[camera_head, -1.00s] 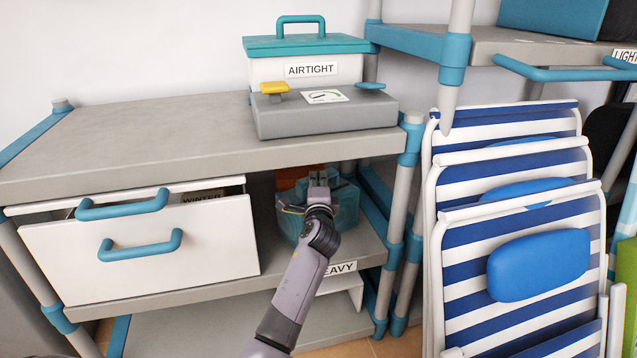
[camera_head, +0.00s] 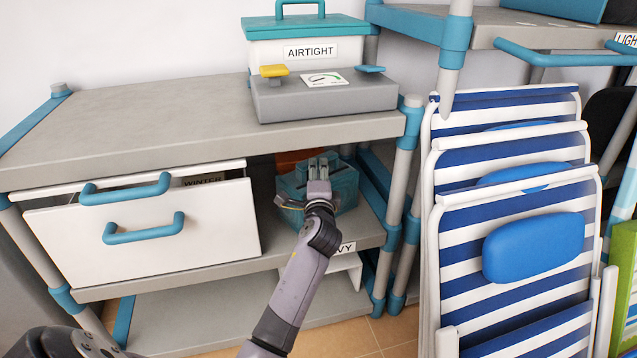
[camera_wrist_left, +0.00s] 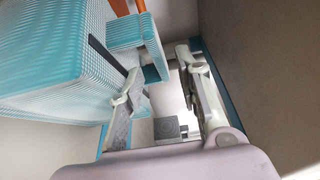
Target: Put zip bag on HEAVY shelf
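A teal bag-like box, apparently the zip bag (camera_head: 345,192), sits on the middle shelf labelled HEAVY (camera_head: 347,248), right of the white drawers. The arm hides part of the label. In the left wrist view the zip bag (camera_wrist_left: 50,60) fills the left side, striped teal with a dark strap. My left gripper (camera_head: 318,168) is at the front of the bag, overlapping it in the head view. In the wrist view its two fingers (camera_wrist_left: 165,95) stand apart with a gap between; one is close beside the bag, contact unclear. My right gripper is not in view.
An orange thing (camera_head: 295,158) is behind the bag. The shelf board above (camera_head: 190,120) carries a grey case (camera_head: 325,100) and the AIRTIGHT box (camera_head: 305,55). A blue-and-white rack post (camera_head: 400,170) stands close right, then folded striped chairs (camera_head: 520,220).

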